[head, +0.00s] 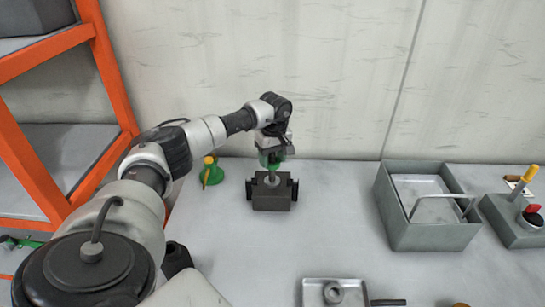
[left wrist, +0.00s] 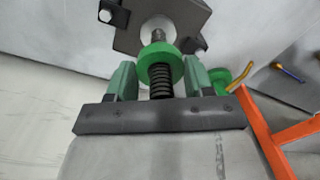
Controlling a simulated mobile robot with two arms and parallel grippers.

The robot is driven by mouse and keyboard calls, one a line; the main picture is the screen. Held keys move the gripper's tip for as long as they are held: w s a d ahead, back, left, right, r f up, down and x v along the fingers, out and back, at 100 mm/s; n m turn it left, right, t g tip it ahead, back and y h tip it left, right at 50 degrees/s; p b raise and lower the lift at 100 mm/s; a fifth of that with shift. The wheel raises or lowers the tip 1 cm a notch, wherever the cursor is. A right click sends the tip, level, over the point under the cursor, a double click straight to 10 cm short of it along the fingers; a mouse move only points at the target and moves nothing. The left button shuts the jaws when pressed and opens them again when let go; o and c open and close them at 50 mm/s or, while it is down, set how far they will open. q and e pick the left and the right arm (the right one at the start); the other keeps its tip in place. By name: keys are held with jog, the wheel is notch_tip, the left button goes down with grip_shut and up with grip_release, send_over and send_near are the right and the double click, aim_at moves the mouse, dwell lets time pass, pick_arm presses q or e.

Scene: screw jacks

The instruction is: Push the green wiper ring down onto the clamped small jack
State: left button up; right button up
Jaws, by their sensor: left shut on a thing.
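The small jack stands upright in a dark clamp block (head: 272,201), its grey screw (head: 272,177) pointing up. In the left wrist view the clamp (left wrist: 128,28) surrounds the jack's pale round top, with the grey shaft (left wrist: 158,35) rising from it. The green wiper ring (left wrist: 158,52) is between the green fingers of my left gripper (left wrist: 160,75), lined up with the shaft. My left gripper (head: 272,160) is shut on the ring, directly above the clamp. Whether the ring touches its seat is hidden. My right gripper is not in view.
A green object with a yellow top (head: 211,174) stands just left of the clamp. A grey bin (head: 400,236) with a handled tray is to the right, beside a box with a red knob (head: 533,212). A small tray (head: 312,293) is in front. An orange rack (head: 42,185) is at left.

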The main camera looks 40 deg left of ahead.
pick_arm(q)
jog(key=shift+f+b, duration=0.55)
jog(key=shift+f, duration=0.25)
jog(key=o, duration=1.1)
jog(key=shift+s, duration=0.1)
jog(key=shift+r, duration=0.4)
jog(key=r, duration=0.3)
jog(key=r+b, duration=0.1)
jog(key=r, duration=0.2)
jog(key=r+b, duration=0.1)
jog(key=r, duration=0.2)
jog(key=shift+w+d, duration=0.15)
jog(key=shift+w, duration=0.1)
jog(key=shift+r, duration=0.6)
